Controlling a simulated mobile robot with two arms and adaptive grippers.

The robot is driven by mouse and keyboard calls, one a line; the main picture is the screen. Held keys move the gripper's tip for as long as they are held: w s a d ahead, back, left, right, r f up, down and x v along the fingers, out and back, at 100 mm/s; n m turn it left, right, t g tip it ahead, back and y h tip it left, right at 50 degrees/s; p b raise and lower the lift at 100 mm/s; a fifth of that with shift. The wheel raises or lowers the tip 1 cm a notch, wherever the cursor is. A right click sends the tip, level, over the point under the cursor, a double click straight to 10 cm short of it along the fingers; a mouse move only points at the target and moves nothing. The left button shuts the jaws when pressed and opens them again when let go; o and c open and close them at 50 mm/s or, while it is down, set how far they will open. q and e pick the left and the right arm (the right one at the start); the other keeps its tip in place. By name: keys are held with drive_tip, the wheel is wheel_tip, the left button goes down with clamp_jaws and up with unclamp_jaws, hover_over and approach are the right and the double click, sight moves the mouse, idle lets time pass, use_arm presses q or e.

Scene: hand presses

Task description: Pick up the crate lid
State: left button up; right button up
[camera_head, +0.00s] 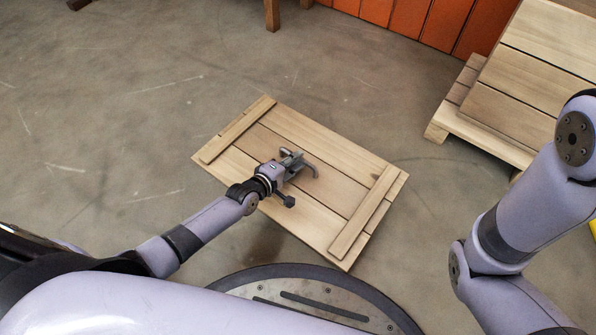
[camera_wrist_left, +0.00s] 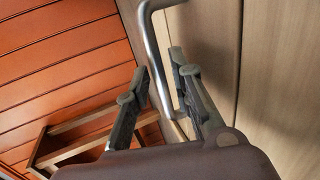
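The crate lid (camera_head: 335,160) is a light wooden panel of planks with a cleat across each end. It lies flat, low down in front of me. A grey metal handle (camera_head: 311,166) stands at its middle. My left gripper (camera_head: 292,162) is at this handle, above the lid. In the left wrist view, the handle (camera_wrist_left: 155,45) runs between the two spread fingers of the left gripper (camera_wrist_left: 160,66), with gaps beside it. The fingers do not look closed on it. My right arm shows at the right, but its gripper is out of view.
A stepped wooden stack of planks (camera_head: 510,100) stands at the upper right. An orange panelled wall (camera_head: 410,18) is behind, with wooden legs (camera_head: 271,14) at the top. The grey concrete floor (camera_head: 110,130) is clear left of the lid.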

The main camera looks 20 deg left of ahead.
use_arm(q)
drive_tip(key=shift+b+x, duration=0.35)
drive_tip(key=shift+x, duration=0.65)
clamp_jaws()
drive_tip(key=shift+w+r, duration=0.1)
drive_tip(key=shift+r, duration=0.25)
